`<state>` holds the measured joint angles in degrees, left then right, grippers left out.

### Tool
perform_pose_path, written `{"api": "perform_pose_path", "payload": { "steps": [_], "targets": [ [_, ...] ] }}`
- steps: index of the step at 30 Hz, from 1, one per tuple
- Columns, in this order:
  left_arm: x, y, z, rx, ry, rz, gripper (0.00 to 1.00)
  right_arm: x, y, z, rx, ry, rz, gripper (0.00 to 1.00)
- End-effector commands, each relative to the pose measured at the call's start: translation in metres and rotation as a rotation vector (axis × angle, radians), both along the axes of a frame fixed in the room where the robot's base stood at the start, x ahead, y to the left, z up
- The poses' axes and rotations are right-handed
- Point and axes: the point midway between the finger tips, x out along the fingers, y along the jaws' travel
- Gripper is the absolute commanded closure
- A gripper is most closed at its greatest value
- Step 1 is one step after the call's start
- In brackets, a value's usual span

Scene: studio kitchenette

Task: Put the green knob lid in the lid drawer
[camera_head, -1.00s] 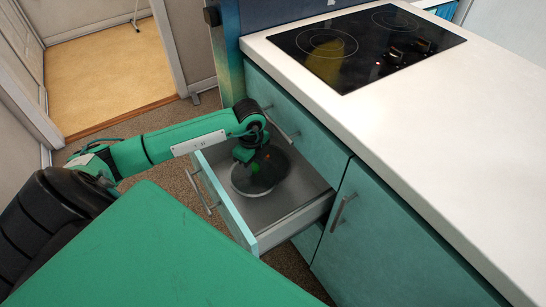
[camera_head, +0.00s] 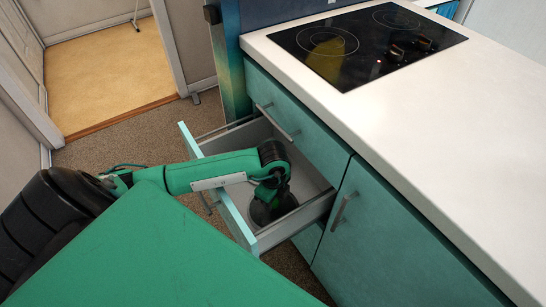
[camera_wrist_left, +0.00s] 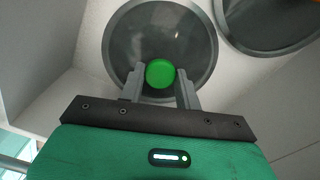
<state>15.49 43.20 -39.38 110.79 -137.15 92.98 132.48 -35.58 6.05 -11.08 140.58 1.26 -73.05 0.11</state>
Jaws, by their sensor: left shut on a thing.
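The green knob lid is a dark round lid with a grey rim and a bright green knob (camera_wrist_left: 160,73). In the left wrist view its disc (camera_wrist_left: 124,42) fills the upper middle. My left gripper (camera_wrist_left: 161,82) is shut on the knob, one finger on each side. In the head view my left gripper (camera_head: 270,188) reaches down into the open lid drawer (camera_head: 229,211), with the dark lid (camera_head: 261,213) beneath it. The arm hides the knob there. I cannot tell whether the lid touches the drawer floor. My right gripper is not in view.
A second dark lid (camera_wrist_left: 265,25) lies close beside the held one, at the upper right in the left wrist view. Bare drawer floor (camera_head: 303,176) shows behind the gripper. The counter (camera_head: 440,130) and a cooktop (camera_head: 365,42) are above the drawer.

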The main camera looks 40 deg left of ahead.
Motion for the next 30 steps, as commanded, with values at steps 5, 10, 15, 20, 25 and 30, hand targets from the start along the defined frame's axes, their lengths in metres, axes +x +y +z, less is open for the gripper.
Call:
{"api": "perform_pose_path", "payload": {
  "steps": [5,10,15,20,25,30],
  "targets": [
    [0.000,0.000,-0.003,0.000,0.000,0.000,1.00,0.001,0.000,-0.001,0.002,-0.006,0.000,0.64],
    [0.000,0.000,-0.003,0.000,0.000,0.000,0.45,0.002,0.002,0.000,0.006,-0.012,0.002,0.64],
    [0.000,0.000,-0.003,0.000,0.000,0.000,0.45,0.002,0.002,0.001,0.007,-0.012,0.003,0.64],
    [0.000,0.000,0.001,0.000,-0.001,-0.001,0.45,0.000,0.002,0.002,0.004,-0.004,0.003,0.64],
    [0.001,0.000,0.030,-0.002,-0.004,-0.002,0.45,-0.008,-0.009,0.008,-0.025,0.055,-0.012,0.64],
    [0.001,0.000,0.058,-0.001,-0.002,-0.001,0.45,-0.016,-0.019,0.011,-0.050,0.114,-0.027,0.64]
  ]
}}
